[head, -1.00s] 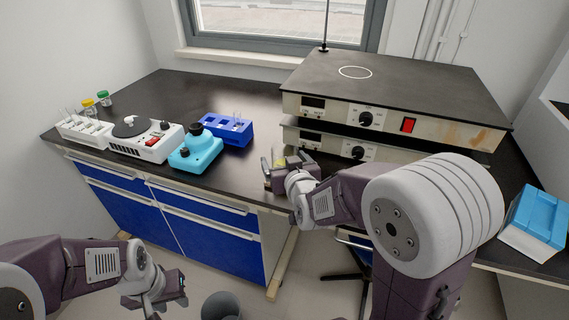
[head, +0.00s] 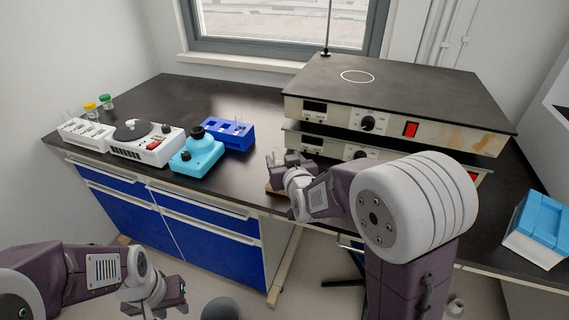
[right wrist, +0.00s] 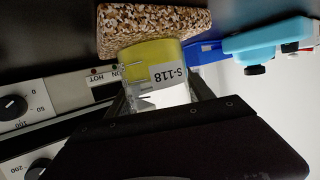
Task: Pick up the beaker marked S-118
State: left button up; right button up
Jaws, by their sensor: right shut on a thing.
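The beaker marked S-118 (right wrist: 160,68) holds yellow liquid and shows upside down in the right wrist view, its label facing the camera. My right gripper (right wrist: 158,96) is shut on it, one finger on each side. The beaker's base meets the speckled cork block (right wrist: 153,30); I cannot tell whether they touch. In the head view my right gripper (head: 284,161) is over the bench front, just left of the stacked hot plates, and hides most of the beaker. My left gripper (head: 170,298) is low at the bottom left, away from the bench; its jaw state is unclear.
The stacked hot plates (head: 400,90) stand close on the right of the right gripper. A cyan device (head: 197,155), a blue rack (head: 228,133), a white device (head: 147,140) and a white tube rack (head: 86,132) stand left. The bench between is clear.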

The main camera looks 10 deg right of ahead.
aim_at(284, 146)
jog(key=shift+r, duration=0.5)
notch_tip(284, 146, up, 4)
jog(key=shift+d+f+p, duration=0.15)
jog(key=shift+f+p, duration=0.05)
jog(key=shift+p, duration=0.8)
jog(key=s+d+r+p, duration=0.4)
jog(key=s+d+r, duration=0.1)
jog(key=d, duration=0.5)
jog(key=shift+r, duration=0.75)
jog(key=shift+d, duration=0.1)
